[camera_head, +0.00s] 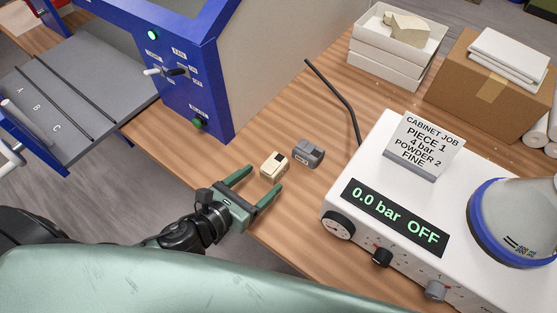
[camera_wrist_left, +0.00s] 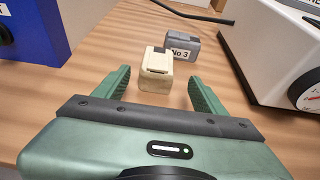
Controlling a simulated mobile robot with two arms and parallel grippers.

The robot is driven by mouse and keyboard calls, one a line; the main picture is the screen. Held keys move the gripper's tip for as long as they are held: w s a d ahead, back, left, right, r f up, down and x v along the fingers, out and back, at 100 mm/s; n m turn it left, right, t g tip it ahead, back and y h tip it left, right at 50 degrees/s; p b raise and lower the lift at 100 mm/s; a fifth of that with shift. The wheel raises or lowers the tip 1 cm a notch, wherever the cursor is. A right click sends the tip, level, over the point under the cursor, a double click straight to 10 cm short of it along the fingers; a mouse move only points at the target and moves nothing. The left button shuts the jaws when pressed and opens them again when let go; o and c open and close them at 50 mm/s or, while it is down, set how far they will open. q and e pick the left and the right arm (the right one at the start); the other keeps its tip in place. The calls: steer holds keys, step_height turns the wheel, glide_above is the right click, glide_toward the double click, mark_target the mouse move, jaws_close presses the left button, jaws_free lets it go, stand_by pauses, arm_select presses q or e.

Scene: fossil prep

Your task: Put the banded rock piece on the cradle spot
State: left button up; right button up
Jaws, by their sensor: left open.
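A small beige block (camera_head: 275,165) with a dark patch on top sits on the wooden table. A grey block (camera_head: 308,152) stands just beyond it; in the left wrist view the grey block (camera_wrist_left: 183,46) carries a "No 3" label. I cannot make out clear bands on either. My left gripper (camera_head: 262,180) is open and empty, low over the table edge, its fingertips at the near side of the beige block. In the left wrist view the beige block (camera_wrist_left: 157,78) appears between the fingertips. I cannot identify a cradle spot. My right gripper is not in view.
A white control unit (camera_head: 350,188) reading "0.0 bar OFF" stands right, with a job sign (camera_head: 425,146). A blue cabinet (camera_head: 205,85) stands left, beside a grey tray (camera_head: 70,85) lettered A, B, C. White trays (camera_head: 385,70) and a cardboard box (camera_head: 480,85) are behind. A black hose (camera_head: 335,90) crosses the table.

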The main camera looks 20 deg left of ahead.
mark_target(269, 170)
arm_select(q)
steer(key=shift+w+p, duration=0.45)
steer(key=shift+w, duration=0.1)
steer(key=p+x, duration=0.1)
steer(key=x, duration=0.3)
steer(key=shift+w+r, duration=0.1)
steer(key=shift+r, duration=0.1)
steer(key=shift+w+f, duration=0.2)
jaws_close()
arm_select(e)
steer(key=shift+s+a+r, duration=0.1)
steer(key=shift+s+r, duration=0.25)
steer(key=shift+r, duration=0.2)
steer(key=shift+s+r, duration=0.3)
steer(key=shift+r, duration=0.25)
